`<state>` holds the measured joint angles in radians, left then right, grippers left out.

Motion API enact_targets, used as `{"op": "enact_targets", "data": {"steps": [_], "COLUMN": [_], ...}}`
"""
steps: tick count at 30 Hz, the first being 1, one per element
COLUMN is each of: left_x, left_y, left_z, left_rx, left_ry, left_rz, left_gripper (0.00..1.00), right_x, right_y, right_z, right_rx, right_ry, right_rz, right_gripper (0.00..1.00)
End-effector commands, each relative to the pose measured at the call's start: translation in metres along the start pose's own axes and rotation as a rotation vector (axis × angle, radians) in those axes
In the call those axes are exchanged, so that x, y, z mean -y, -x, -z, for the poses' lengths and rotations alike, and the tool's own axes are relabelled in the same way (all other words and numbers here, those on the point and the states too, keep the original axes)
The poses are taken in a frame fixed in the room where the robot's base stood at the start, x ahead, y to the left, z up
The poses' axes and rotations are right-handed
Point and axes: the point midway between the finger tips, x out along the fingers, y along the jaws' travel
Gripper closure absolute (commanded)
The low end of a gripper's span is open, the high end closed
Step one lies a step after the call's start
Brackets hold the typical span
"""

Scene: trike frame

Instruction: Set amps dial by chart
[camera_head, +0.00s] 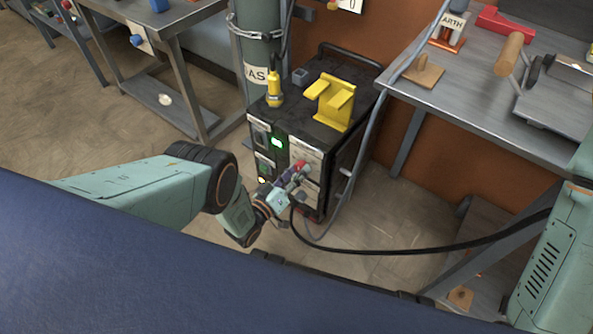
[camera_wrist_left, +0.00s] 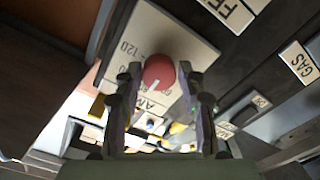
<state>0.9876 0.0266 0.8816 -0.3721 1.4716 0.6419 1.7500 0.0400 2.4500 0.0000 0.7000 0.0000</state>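The welder (camera_head: 318,140) is a black box on the floor with a pale front panel. Its red dial (camera_head: 300,166) sits on that panel; in the wrist view the round red dial (camera_wrist_left: 158,72) shows a white pointer mark toward the picture's bottom. Printing beside it reads "120" and part of "AM"; the full scale is hidden. My left gripper (camera_head: 294,173) is at the dial. In the wrist view its two fingers (camera_wrist_left: 159,76) stand apart, one on each side of the dial, with slight gaps seeming to show. My right gripper is out of view.
A black cable (camera_head: 400,251) runs right from the front. Metal benches stand left (camera_head: 190,14) and right (camera_head: 480,105).

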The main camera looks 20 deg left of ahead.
Motion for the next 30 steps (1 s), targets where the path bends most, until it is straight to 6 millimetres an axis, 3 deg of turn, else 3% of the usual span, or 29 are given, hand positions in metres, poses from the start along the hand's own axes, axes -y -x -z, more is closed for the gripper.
{"op": "enact_targets", "data": {"steps": [5,16,30], "left_x": [0.000,0.000,0.000], "left_y": [-0.001,0.002,0.064], "left_z": [0.001,0.002,0.001], "left_rx": [-0.003,-0.003,-0.002], "left_ry": [-0.001,-0.002,-0.002], "left_rz": [-0.002,-0.002,-0.001], "left_gripper": [0.42,0.42,0.42], "right_x": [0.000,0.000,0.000], "right_y": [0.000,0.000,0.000], "right_z": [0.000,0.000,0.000], "right_rx": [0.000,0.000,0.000], "right_ry": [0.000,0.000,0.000], "right_rz": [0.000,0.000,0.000], "right_gripper": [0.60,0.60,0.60]}}
